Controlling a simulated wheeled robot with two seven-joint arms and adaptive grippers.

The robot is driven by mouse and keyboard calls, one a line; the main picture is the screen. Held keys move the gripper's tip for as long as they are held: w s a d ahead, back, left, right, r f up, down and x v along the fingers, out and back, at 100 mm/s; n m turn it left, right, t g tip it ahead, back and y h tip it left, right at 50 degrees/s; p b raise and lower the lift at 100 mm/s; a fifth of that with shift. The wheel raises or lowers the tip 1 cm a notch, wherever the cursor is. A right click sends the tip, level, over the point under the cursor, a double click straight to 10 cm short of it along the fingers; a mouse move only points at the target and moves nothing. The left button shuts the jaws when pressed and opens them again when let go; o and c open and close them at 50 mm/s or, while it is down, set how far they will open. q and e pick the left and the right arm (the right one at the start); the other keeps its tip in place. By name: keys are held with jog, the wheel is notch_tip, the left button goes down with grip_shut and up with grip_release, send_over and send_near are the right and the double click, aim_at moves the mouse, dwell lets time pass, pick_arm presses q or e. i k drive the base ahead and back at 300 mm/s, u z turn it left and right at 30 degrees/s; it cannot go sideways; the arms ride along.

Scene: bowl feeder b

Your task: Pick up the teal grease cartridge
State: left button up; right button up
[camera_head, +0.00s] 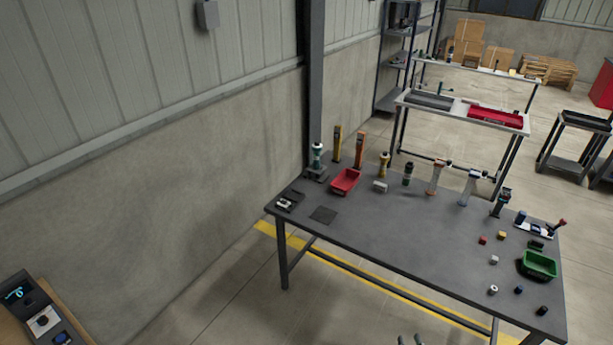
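No object can be named for sure as the teal grease cartridge at this size. A teal and white upright piece (317,157) stands on a dark base at the far left end of the grey table (400,228). A small blue-teal cylinder (520,217) stands by a white plate near the right end. My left gripper is not in view.
A red bin (345,181) and a green bin (539,264) stand on the table. Several upright tools, including an orange one (360,148), line the back edge. Small blocks and cylinders lie near the green bin. The table's middle front is clear. A console (42,312) is at lower left.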

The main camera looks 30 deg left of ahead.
aim_at(316, 165)
jog(key=u, duration=0.75)
jog(key=i, duration=0.8)
jog(key=u, duration=1)
jog(key=i, duration=1.9)
jog(key=z, duration=1.05)
jog(key=i, duration=0.55)
jog(key=z, duration=0.4)
